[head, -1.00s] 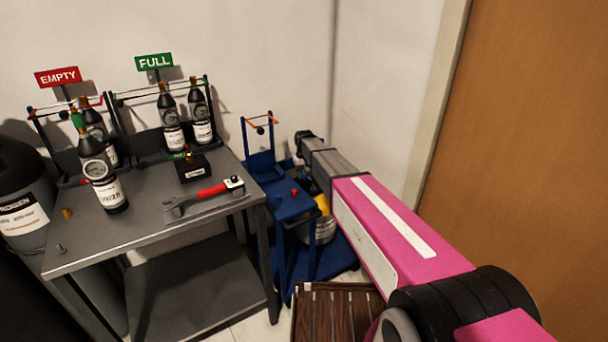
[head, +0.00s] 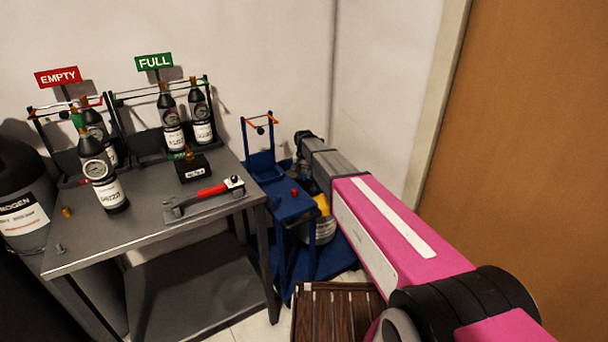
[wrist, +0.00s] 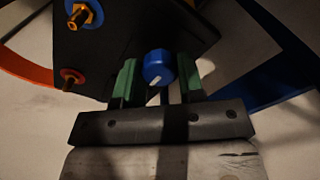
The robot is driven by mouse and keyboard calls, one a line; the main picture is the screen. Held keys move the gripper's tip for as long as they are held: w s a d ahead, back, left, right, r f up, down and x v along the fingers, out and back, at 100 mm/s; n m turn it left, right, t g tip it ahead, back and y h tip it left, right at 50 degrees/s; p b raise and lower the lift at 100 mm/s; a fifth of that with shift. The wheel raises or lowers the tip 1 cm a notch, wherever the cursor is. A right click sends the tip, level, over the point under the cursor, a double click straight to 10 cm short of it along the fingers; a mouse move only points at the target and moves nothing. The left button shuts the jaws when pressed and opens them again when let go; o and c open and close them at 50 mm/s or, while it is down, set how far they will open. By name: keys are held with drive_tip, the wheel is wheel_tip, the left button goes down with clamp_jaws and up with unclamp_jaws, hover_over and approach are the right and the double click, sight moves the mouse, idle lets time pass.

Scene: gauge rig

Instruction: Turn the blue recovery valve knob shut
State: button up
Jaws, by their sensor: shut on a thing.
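The blue valve knob (wrist: 158,67) sits in the middle of the wrist view, with a small white mark on its face. My gripper (wrist: 158,80) has one green finger pad on each side of the knob and is shut on it. The knob stands at the lower edge of a black panel (wrist: 115,50). In the head view my arm reaches over the blue cart (head: 290,206), and the knob and my fingers cannot be made out there.
An orange-red curved band (wrist: 25,70) is at left. Walls are close behind.

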sight(304, 174)
idle(0.3)
drive_tip(key=o, duration=0.9)
wheel_tip(304, 174, up, 11)
drive_tip(key=shift+f, duration=0.1)
drive_tip(key=s+d+f, duration=0.3)
drive_tip(key=s+d, duration=0.4)
drive_tip(key=s, duration=0.4)
drive_tip(key=s+d+f+n, duration=0.1)
drive_tip(key=s+d+f, duration=0.2)
drive_tip(key=s+d, duration=0.5)
drive_tip(key=s+d+f+n, duration=0.1)
drive_tip(key=s+d+f, duration=0.3)
drive_tip(key=s+d, duration=0.4)
drive_tip(key=shift+s+d, duration=0.15)
drive_tip(key=shift+s, duration=1.6)
drive_tip(key=shift+s+d, duration=0.1)
drive_tip(key=shift+s, duration=1.65)
